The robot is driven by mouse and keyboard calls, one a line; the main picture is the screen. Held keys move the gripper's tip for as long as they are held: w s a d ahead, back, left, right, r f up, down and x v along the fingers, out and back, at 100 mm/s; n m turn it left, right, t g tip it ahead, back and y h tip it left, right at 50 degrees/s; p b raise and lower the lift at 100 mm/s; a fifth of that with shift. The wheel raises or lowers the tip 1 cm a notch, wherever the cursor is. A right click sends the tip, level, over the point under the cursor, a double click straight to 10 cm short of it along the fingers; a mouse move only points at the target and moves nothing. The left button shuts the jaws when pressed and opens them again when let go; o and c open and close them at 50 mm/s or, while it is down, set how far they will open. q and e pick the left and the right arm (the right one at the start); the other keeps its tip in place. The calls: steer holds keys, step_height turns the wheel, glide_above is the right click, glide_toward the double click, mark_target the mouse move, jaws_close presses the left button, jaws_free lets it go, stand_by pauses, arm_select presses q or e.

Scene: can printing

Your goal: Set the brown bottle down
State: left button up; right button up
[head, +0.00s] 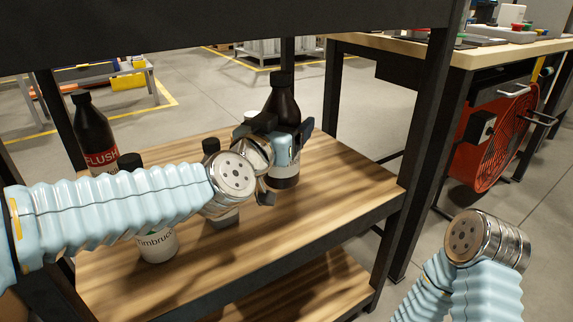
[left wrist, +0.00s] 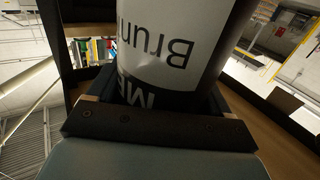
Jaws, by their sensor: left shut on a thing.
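The brown bottle (head: 283,98) is dark with a black cap and a white lower label. It is upright at the right part of the wooden shelf (head: 345,190). My left gripper (head: 272,130) is shut around its body.
A dark bottle with a red "FLUSH" label (head: 95,135) stands at the shelf's left. A white-labelled container (head: 158,245) stands at the front, partly behind my left arm. A black shelf post (head: 415,130) rises at the right. The shelf's right end has bare wood.

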mark_target(274, 180)
arm_select(q)
steer(key=w+d+f+b, duration=0.2)
steer(key=w+f+b, duration=0.2)
steer(key=f, duration=0.5)
steer(key=shift+w, duration=0.7)
steer(key=shift+d+f, duration=0.1)
steer(key=shift+f, duration=0.15)
steer(key=o, duration=1.5)
steer(key=p+v, duration=0.1)
steer(key=v, duration=1.1)
